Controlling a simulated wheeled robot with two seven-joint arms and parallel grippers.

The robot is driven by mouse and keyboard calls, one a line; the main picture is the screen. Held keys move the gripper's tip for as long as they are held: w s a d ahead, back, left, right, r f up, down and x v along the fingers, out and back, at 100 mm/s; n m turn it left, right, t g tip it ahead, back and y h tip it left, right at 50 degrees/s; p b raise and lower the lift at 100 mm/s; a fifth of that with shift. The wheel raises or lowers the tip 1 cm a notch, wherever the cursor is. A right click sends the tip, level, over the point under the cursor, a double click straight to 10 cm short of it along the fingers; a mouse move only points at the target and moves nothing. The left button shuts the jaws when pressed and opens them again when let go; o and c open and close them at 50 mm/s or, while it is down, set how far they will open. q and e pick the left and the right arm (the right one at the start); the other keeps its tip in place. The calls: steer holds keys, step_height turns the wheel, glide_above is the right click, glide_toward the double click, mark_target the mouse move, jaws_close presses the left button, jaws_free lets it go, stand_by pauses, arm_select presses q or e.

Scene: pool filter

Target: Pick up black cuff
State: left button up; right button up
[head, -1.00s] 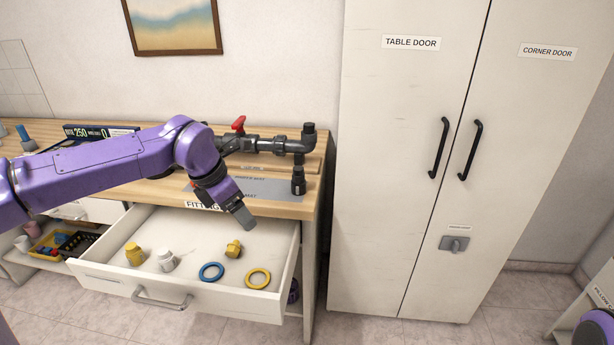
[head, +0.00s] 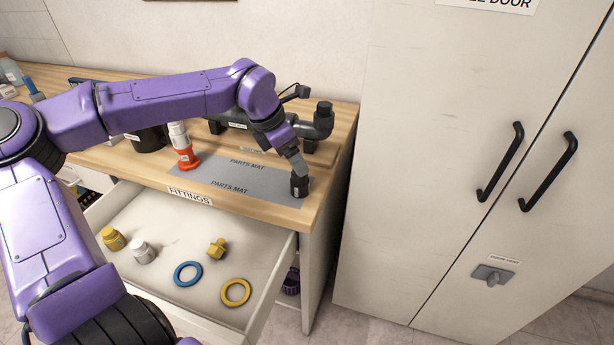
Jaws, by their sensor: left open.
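The black cuff (head: 299,187), a short dark cylinder with a small pale label, stands upright at the right end of the grey parts mat (head: 228,179), near the front right of the wooden worktop. My left gripper (head: 300,171) points down at it, its fingertips at the top of the cuff. It is open; only one finger shows clearly, and I cannot tell whether the fingers straddle or touch the cuff. My right gripper is not in view.
A dark pipe (head: 323,122) lies behind the cuff, partly hidden by my arm. A red-and-white fitting (head: 186,150) stands left on the mat. Below, the open drawer (head: 160,262) holds several fittings and rings. A tall cabinet (head: 425,130) stands to the right.

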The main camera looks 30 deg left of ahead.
mark_target(300, 180)
arm_select(q)
steer(key=x, duration=0.8)
steer(key=shift+s+f, duration=0.1)
steer(key=shift+s, duration=0.2)
steer(key=c, duration=1)
